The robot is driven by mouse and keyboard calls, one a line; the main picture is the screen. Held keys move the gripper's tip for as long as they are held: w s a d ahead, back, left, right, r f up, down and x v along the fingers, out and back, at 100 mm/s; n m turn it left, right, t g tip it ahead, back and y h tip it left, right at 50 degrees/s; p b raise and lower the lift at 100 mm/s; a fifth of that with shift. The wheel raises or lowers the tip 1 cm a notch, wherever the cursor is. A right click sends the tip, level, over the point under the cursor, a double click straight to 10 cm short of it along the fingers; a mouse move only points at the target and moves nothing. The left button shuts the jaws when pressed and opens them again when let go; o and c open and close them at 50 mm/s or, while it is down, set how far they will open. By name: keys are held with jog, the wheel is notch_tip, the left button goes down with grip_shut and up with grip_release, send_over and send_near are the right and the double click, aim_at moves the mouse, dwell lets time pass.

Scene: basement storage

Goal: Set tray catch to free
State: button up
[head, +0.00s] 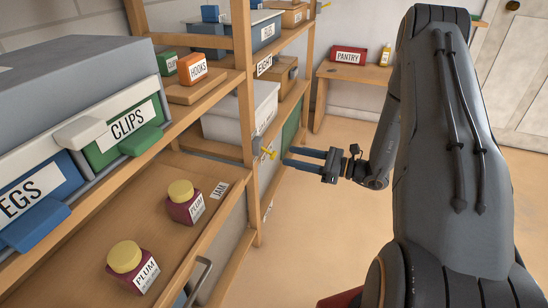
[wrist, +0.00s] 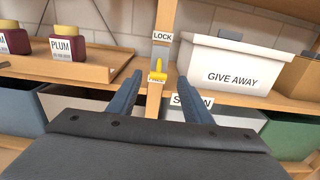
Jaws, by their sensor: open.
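The tray catch is a grey plate (wrist: 161,52) with a yellow lever (wrist: 160,70) on a wooden shelf post. A LOCK label sits above it; a small label below, near the lever's lower end, is too small to read surely. In the head view the yellow lever (head: 268,153) sticks out from the post. My gripper (head: 288,157) is open and empty, its blue fingers pointing at the catch from the right, with a small gap. In the wrist view my gripper (wrist: 159,78) has one finger either side of the lever, nearer the camera; contact does not show.
The wooden JAM tray (head: 170,225) holds two plum jars (head: 185,203) left of the post. A white GIVE AWAY bin (wrist: 235,68) stands right of the post. Shelf edges and posts are close to my gripper. The floor (head: 300,240) right of the shelf is clear.

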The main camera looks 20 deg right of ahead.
aim_at(274, 154)
jog(key=x, duration=0.7)
jog(key=shift+a+b, duration=0.1)
jog(key=shift+b, duration=0.2)
jog(key=c, duration=1.1)
jog(key=shift+o, duration=0.2)
jog(key=shift+w+a+f+t+y+b, duration=0.1)
jog(key=shift+f+t+y+b, duration=0.45)
jog(key=shift+b, duration=0.4)
jog(key=shift+f+t+y+b, duration=0.1)
jog(key=shift+t+y+b, duration=0.15)
jog(key=shift+y+b, duration=0.2)
jog(key=o, duration=1.1)
jog(key=shift+a, duration=0.1)
jog(key=shift+c, duration=0.2)
